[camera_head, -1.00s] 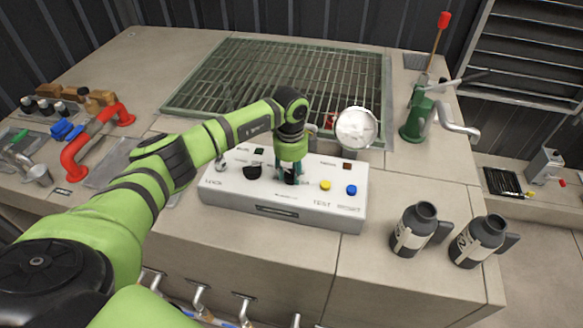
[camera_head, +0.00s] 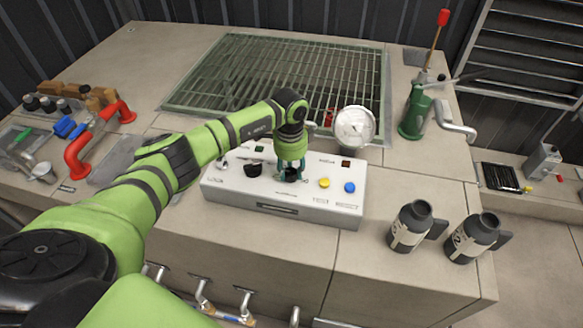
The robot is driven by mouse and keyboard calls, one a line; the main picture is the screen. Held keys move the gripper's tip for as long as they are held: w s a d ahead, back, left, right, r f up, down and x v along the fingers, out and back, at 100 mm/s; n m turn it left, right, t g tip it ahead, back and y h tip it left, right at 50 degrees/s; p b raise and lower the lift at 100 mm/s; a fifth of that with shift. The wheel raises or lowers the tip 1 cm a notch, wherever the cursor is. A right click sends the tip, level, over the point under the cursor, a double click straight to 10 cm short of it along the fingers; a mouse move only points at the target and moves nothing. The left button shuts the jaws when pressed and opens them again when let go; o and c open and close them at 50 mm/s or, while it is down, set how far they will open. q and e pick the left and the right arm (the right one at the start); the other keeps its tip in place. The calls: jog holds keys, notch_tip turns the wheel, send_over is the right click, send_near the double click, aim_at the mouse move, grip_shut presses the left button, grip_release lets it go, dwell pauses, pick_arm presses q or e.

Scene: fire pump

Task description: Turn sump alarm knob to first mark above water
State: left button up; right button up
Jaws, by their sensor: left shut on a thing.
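A white control box (camera_head: 225,190) stands on the counter. It has a dark half-round knob (camera_head: 254,169), a yellow button (camera_head: 324,183) and a blue button (camera_head: 350,187). My left gripper (camera_head: 291,175) points down at the middle of the box top, its teal fingers closed around a small dark knob (camera_head: 290,177). The fingers and wrist hide much of that knob, so its pointer and marks cannot be read. The sump grating (camera_head: 215,82) lies behind the box; I cannot make out a water level. My right gripper is not in view.
A round white gauge (camera_head: 355,127) stands behind the box, near the grating. A green hand pump (camera_head: 412,115) is at the back right. Two dark flasks (camera_head: 409,226) (camera_head: 474,238) stand right of the box. Red pipe (camera_head: 80,155) and small fittings lie at left.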

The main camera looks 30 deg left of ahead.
aim_at(287, 171)
pick_arm(q)
jog(key=shift+a+r, duration=0.1)
jog(key=shift+a, duration=0.25)
jog(key=o, duration=1.1)
jog(key=shift+o, duration=0.2)
jog(key=shift+s+a, duration=0.1)
jog(key=shift+r, duration=0.2)
notch_tip(287, 171, up, 12)
jog(key=shift+f, duration=0.2)
